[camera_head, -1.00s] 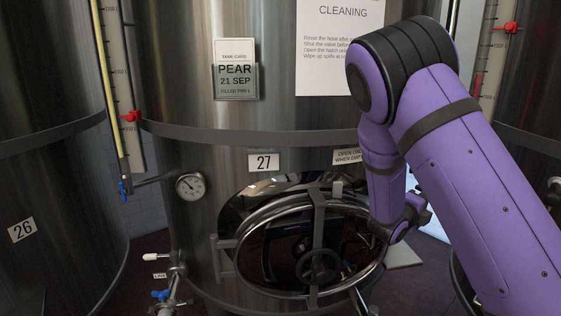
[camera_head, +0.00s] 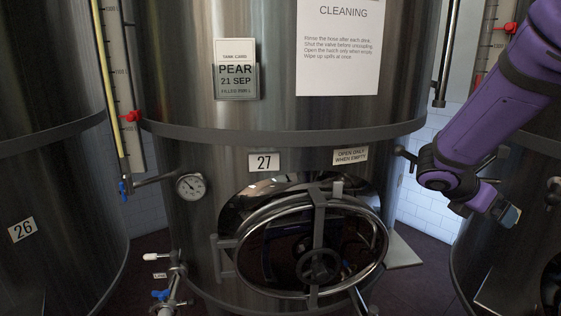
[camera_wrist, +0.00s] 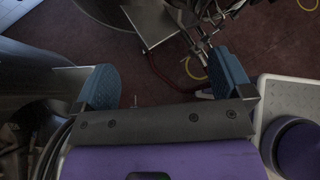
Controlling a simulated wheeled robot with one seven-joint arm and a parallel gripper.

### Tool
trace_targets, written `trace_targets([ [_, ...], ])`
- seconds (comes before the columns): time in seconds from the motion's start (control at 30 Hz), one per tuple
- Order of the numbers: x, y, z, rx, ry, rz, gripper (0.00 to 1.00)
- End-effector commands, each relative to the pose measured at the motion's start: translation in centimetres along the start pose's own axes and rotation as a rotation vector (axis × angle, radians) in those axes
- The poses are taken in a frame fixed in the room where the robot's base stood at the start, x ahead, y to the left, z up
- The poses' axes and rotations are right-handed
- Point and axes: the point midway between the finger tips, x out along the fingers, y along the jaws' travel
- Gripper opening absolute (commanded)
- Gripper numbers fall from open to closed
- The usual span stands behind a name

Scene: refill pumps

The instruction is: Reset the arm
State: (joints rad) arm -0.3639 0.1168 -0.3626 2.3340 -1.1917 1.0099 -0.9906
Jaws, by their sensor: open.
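My gripper (camera_head: 508,214) is at the right side of the head view, on my purple arm, to the right of tank 27 (camera_head: 300,105) and apart from it. The wrist view shows my gripper (camera_wrist: 160,88) with its two blue-padded fingers spread wide and nothing between them. Dark red floor lies beyond the fingers.
Tank 26 (camera_head: 50,180) stands at the left. Another tank (camera_head: 535,180) stands at the right, behind my arm. Floor shows between the tanks.

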Motion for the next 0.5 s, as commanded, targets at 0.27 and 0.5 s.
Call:
trace_targets([
  [0.27,-3.9,-6.2,-0.1,0.564,0.289,-0.036,0.98],
  [0.5,-8.2,-10.7,-0.9,1.020,0.534,-0.101,0.98],
])
